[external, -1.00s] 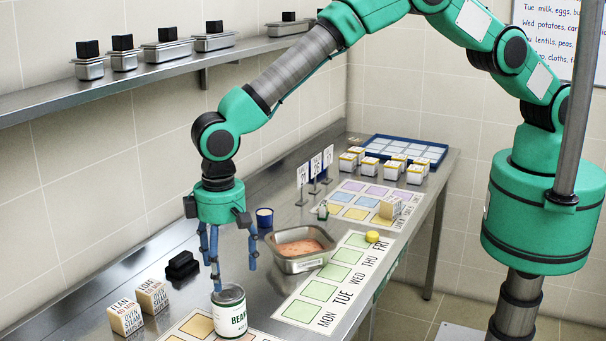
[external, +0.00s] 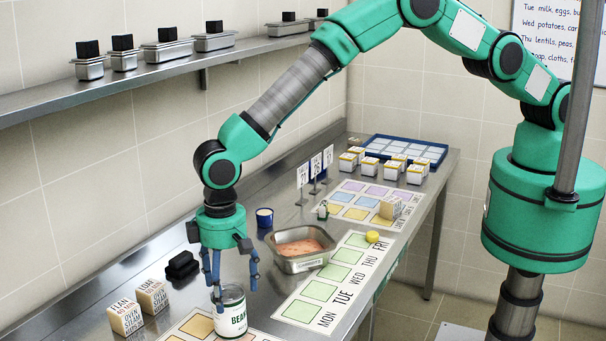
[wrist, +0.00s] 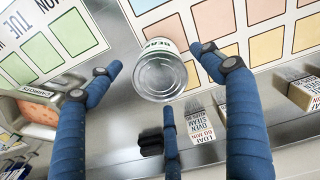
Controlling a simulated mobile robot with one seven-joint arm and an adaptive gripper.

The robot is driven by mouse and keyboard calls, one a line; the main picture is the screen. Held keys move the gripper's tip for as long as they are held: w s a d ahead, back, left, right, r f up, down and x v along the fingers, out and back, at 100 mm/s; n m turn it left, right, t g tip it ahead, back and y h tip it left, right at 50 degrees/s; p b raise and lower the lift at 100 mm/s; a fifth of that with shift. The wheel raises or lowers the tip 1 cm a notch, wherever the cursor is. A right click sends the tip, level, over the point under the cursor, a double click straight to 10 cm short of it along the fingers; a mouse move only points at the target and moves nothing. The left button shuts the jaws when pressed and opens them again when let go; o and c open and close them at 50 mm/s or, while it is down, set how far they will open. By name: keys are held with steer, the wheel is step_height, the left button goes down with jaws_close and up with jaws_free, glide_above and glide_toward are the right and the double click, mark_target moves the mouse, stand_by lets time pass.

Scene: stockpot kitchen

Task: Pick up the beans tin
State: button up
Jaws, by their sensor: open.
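The beans tin (external: 233,318) is a white can with green lettering and a silver lid, upright near the front of the steel counter. In the wrist view its lid (wrist: 160,76) shows between the blue fingers. My gripper (external: 236,298) points down with its three fingers spread around the top of the tin. In the wrist view my gripper (wrist: 156,68) is open, with gaps visible between the side fingers and the tin. Whether any finger touches the tin cannot be told.
A steel tub of orange food (external: 303,262) and a blue cup (external: 265,217) stand behind. Two lettered blocks (external: 126,317) and a dark object (external: 182,265) lie to the left. A weekday mat (external: 320,291) lies to the right, and a coloured mat (external: 196,327) by the tin.

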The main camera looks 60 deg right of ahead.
steer(key=shift+f+p, duration=0.4)
steer(key=shift+f, duration=1.85)
steer(key=shift+w, duration=0.1)
steer(key=c, duration=1.7)
steer(key=shift+r, duration=0.15)
steer(key=shift+r+b, duration=0.35)
steer(key=shift+r, duration=1.1)
steer(key=shift+d+r, duration=0.2)
steer(key=shift+r, duration=0.05)
steer(key=s+d, duration=0.3)
steer(key=d, duration=0.1)
steer(key=s+d+r+b, duration=0.1)
steer(key=s+d, duration=0.2)
steer(key=s, duration=0.1)
steer(key=s+d, duration=0.3)
steer(key=d, duration=0.1)
steer(key=shift+s+d+r+b, duration=0.2)
steer(key=shift+s+d+b, duration=0.1)
steer(key=shift+s+b, duration=0.1)
